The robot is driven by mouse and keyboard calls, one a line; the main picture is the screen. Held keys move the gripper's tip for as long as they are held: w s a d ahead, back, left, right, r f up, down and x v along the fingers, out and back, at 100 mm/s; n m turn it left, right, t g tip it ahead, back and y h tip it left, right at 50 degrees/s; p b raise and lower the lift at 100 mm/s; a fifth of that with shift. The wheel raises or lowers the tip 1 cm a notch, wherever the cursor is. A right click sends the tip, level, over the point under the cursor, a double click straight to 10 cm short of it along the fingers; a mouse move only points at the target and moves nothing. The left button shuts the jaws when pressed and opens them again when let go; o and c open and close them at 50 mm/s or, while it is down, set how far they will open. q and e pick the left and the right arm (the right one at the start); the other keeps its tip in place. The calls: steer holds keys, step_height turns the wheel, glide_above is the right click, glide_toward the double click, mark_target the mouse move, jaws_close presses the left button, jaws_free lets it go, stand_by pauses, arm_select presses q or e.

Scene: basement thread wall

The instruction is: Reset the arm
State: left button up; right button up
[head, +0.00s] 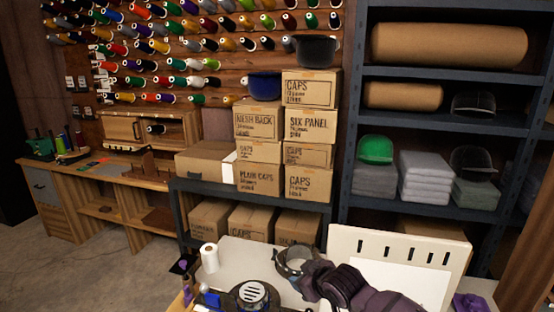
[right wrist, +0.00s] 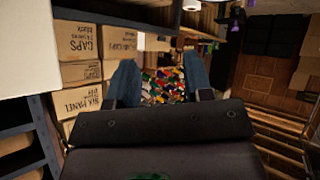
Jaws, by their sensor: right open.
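My right arm comes in at the bottom right of the head view, and its dark gripper (head: 312,275) is above the light worktable (head: 240,250). In the right wrist view the two bluish fingers of the right gripper (right wrist: 160,78) stand apart with nothing between them; boxes and coloured thread show beyond. A grey ring-shaped piece (head: 292,262) is close by the gripper in the head view; I cannot tell whether they touch. My left gripper is not in view.
A white paper roll (head: 209,257) and a round slotted device (head: 253,296) are on the table. A white slotted panel (head: 400,262) stands at right. Behind are stacked cap boxes (head: 309,125), a dark shelf unit (head: 440,73) and the spool wall (head: 170,48). Floor shows at left.

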steer(key=s+d+f+m+t+h, duration=0.25)
steer(key=s+d+m+t, duration=0.25)
steer(key=s+d, duration=0.9)
steer(key=s+d+f+m+g+h, duration=0.1)
steer(key=s+d+f, duration=0.2)
steer(key=s, duration=0.6)
steer(key=s+d+f+m+g+h, duration=0.1)
steer(key=s+d+f+m+h, duration=0.1)
steer(key=s+f, duration=0.6)
steer(key=shift+s+d+f+g, duration=0.25)
steer(key=shift+s+d+g, duration=0.15)
steer(key=shift+s+d, duration=0.4)
steer(key=shift+w, duration=0.15)
